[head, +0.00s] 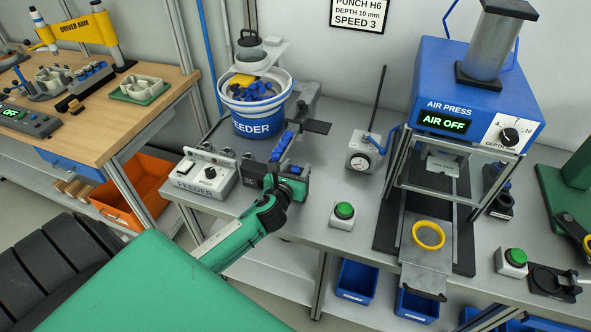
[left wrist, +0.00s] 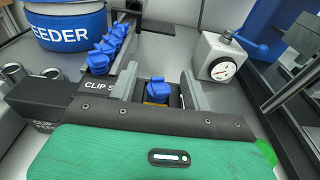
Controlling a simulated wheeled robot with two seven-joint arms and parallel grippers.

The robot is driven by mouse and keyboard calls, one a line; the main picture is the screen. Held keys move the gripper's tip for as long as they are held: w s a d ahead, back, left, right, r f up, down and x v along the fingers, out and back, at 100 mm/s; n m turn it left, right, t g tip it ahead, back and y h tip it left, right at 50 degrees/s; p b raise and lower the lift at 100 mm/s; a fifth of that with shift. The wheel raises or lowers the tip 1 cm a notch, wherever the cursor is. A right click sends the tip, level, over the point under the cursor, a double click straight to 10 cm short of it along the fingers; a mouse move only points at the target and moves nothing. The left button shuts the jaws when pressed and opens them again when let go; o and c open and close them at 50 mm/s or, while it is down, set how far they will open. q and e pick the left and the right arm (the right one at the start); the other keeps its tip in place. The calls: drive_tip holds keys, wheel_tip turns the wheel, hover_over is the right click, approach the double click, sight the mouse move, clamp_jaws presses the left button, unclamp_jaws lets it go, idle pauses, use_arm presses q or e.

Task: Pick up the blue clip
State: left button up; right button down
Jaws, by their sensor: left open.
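A blue clip (left wrist: 157,87) sits between the two fingers of my left gripper (left wrist: 161,80) in the left wrist view, with a small orange-yellow patch below it. The gripper is open, a finger on each side; I cannot tell whether either touches the clip. More blue clips (left wrist: 106,48) stand in a row on the feeder track, left of the fingers. In the head view this row of clips (head: 283,146) leads from the feeder bowl toward my left gripper (head: 288,174), whose fingertips are hard to make out. My right gripper is not in view.
The blue and white feeder bowl (head: 258,106) stands behind the track. A feeder control box (head: 207,174) is at its left. A dial gauge (head: 363,153), a green button (head: 344,211) and the air press (head: 474,85) with a yellow ring (head: 428,235) stand to the right.

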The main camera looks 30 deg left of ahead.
use_arm(q)
drive_tip(key=c, duration=1)
drive_tip(key=shift+r, duration=0.15)
